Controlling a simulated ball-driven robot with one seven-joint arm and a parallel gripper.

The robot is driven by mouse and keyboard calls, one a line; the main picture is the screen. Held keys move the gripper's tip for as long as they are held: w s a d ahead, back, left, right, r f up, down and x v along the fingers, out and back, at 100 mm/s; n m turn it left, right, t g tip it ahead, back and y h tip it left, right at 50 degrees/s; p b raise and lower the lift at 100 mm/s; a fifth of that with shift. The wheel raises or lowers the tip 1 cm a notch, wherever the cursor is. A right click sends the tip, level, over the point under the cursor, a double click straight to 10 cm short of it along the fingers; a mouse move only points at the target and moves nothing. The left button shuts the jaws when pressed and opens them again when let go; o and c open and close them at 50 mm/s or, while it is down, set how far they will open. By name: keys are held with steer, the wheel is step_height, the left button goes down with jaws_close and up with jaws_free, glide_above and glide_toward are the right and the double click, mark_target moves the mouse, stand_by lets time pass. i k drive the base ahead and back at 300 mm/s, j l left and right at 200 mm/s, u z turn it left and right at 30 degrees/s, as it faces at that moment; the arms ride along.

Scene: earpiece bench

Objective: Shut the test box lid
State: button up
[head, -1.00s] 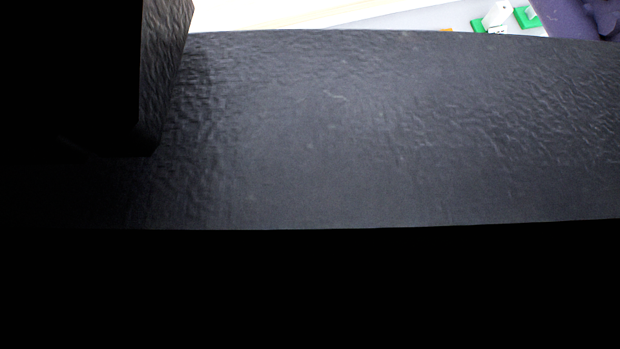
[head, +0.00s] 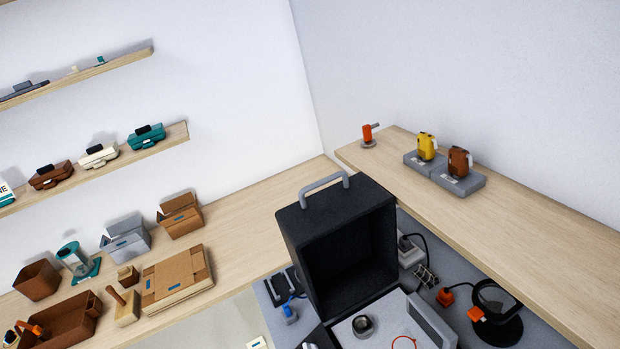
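The test box is in the head view at the bottom centre. Its black lid (head: 295,235) stands raised and open, with its dark hollow inside facing me and a grey handle (head: 325,188) on its top edge. Below the lid is the box's light grey inner panel (head: 385,328), which carries a small dark round part, a red ring and a tilted grey plate at the right. The front of the box is cut off by the bottom edge of the picture. My gripper is not in view.
A wooden counter (head: 245,222) with cartons runs along the left wall. A raised wooden shelf (head: 540,240) on the right bears yellow and brown devices on grey bases. A black round-framed stand (head: 495,315) and cables are close to the box's right. Wall shelves are at upper left.

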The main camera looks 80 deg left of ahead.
mark_target(340, 239)
steer(key=u, duration=1.7)
